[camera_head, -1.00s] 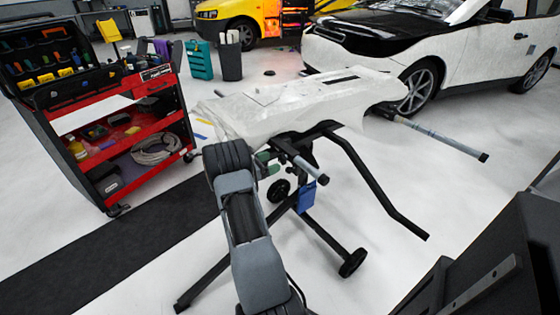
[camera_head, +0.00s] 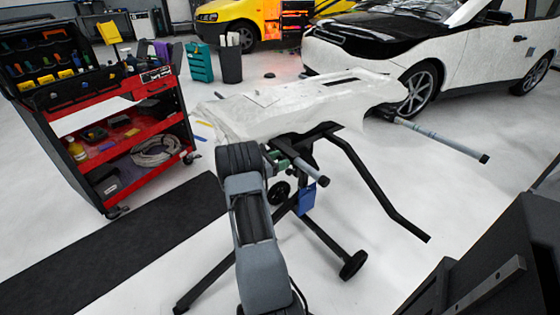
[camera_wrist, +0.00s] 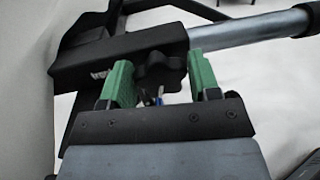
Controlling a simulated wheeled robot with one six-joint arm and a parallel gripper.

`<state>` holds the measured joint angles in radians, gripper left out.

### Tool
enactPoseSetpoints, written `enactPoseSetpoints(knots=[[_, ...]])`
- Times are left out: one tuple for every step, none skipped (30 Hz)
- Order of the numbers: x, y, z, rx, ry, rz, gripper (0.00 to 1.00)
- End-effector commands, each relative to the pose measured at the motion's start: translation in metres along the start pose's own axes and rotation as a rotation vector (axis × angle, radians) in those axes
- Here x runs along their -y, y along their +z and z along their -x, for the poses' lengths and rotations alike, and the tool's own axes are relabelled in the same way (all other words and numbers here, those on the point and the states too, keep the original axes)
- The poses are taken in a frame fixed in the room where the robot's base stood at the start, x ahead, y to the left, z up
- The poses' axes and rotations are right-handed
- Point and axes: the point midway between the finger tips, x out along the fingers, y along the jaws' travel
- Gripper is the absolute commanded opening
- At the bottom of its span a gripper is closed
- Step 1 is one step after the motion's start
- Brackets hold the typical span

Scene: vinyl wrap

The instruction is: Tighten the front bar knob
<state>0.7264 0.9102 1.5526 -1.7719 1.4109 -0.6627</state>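The front bar knob (camera_wrist: 160,72) is black and lobed, under the black clamp bracket (camera_wrist: 120,55) in the wrist view. My gripper (camera_wrist: 160,68) has green fingers set wide apart, one on each side of the knob. Whether they touch the knob is unclear. The grey front bar (camera_wrist: 250,28) runs from the bracket to the upper right. In the head view my gripper (camera_head: 277,160) is at the near side of the stand, by the front bar (camera_head: 308,170); the knob is hidden there.
A white panel (camera_head: 260,120) lies on the black wheeled stand (camera_head: 320,240). A bent black leg (camera_head: 375,190) and a long grey bar (camera_head: 440,138) stick out to the right. A red tool cart (camera_head: 50,140) stands at left.

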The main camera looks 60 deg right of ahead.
Motion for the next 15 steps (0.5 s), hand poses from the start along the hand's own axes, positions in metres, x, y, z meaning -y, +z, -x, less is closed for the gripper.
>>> enactPoseSetpoints(knots=[[0.0, 0.0, 0.0001, 0.0, 0.0, 0.0, 0.51], [0.0, 0.0, 0.0001, 0.0, 0.0, 0.0, 0.48], [0.0, 0.0, 0.0001, 0.0, 0.0, 0.0, 0.45], [0.0, 0.0, 0.0002, 0.0, 0.0, 0.0, 0.42], [0.0, 0.0, 0.0002, 0.0, 0.0, 0.0, 0.39], [0.0, 0.0, 0.0002, 0.0, 0.0, 0.0, 0.35], [0.0, 0.0, 0.0002, 0.0, 0.0, 0.0, 0.32], [0.0, 0.0, 0.0002, 0.0, 0.0, 0.0, 0.29], [-0.0001, 0.0, 0.0002, 0.0, 0.0, 0.0, 0.29], [-0.0001, 0.0, 0.0002, 0.0, 0.0, -0.001, 0.29], [-0.0001, -0.0001, 0.0002, 0.0, 0.0, -0.002, 0.29], [0.0, -0.0002, 0.0002, -0.001, 0.0, -0.006, 0.29], [0.0, -0.0004, 0.0002, -0.001, 0.0, -0.01, 0.29], [0.0, -0.0005, 0.0002, -0.002, 0.0, -0.016, 0.29], [0.0, -0.0007, 0.0002, -0.003, 0.0, -0.026, 0.29]])
